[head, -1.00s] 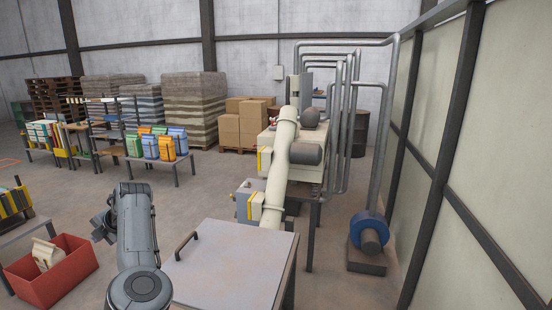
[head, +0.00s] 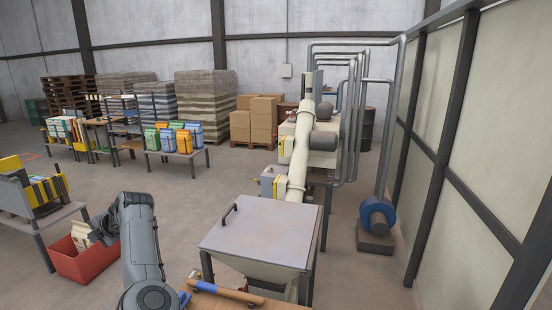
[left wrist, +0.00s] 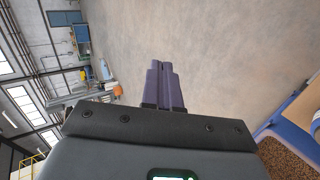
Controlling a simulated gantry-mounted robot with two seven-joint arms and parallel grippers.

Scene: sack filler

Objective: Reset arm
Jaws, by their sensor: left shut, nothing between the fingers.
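My left arm comes in at the lower left of the head view, bent, with its gripper end by the red bin (head: 98,262). The fingertips cannot be made out there. In the left wrist view the left gripper (left wrist: 163,66) shows its two purple fingers pressed together with nothing between them. Bare concrete floor lies beyond them. My right gripper is in neither view.
A covered metal hopper (head: 258,232) stands right of my arm. A low table with colored sacks (head: 180,138) is farther back. A blue blower (head: 377,214) stands at right. Open floor lies between.

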